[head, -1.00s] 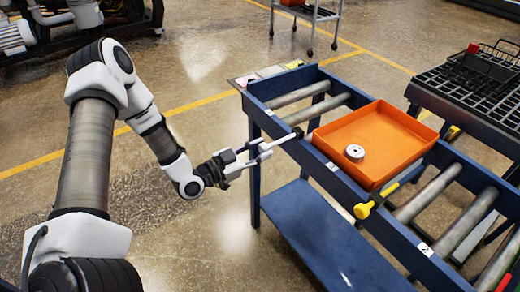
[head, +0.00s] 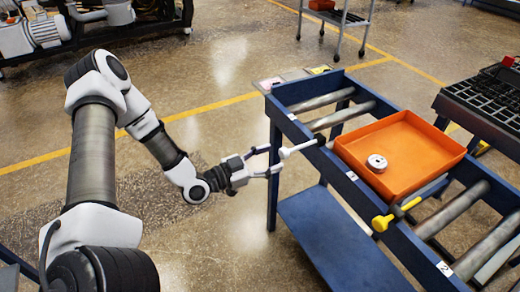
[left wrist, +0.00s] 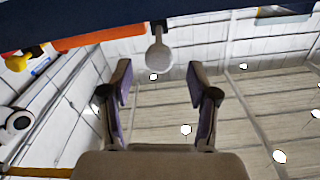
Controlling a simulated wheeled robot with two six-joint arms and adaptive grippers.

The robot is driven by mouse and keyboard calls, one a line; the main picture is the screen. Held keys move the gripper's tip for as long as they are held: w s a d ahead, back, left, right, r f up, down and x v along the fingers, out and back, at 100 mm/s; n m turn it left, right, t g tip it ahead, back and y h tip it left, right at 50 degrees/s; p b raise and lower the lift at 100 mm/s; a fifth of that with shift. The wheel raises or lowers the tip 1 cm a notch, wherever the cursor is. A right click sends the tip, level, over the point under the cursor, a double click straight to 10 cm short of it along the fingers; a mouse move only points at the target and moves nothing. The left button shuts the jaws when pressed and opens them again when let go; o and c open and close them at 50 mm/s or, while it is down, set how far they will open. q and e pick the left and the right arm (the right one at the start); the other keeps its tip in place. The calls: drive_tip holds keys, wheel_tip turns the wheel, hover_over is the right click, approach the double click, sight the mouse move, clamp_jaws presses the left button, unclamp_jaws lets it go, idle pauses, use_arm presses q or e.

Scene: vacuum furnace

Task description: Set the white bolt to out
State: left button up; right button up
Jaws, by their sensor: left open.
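The white bolt (head: 297,149) sticks out from the near side rail of the blue roller table, its round knob toward my left gripper and its other end at a dark fitting on the rail. My left gripper (head: 270,161) is open, its fingertips close to the knob. In the left wrist view the bolt's pale knob (left wrist: 159,56) lies between the two open fingertips of the gripper (left wrist: 160,72), with a gap on each side. I cannot tell how far ahead of the fingertips it is. My right gripper is not in view.
An orange tray (head: 443,152) with a white ring-shaped part (head: 377,163) sits on the blue roller table (head: 350,190). A yellow bolt (head: 381,223) sticks out farther along the same rail. A black grated rack (head: 485,115) stands at the right.

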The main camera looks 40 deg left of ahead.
use_arm(q)
drive_tip(key=shift+v, duration=2)
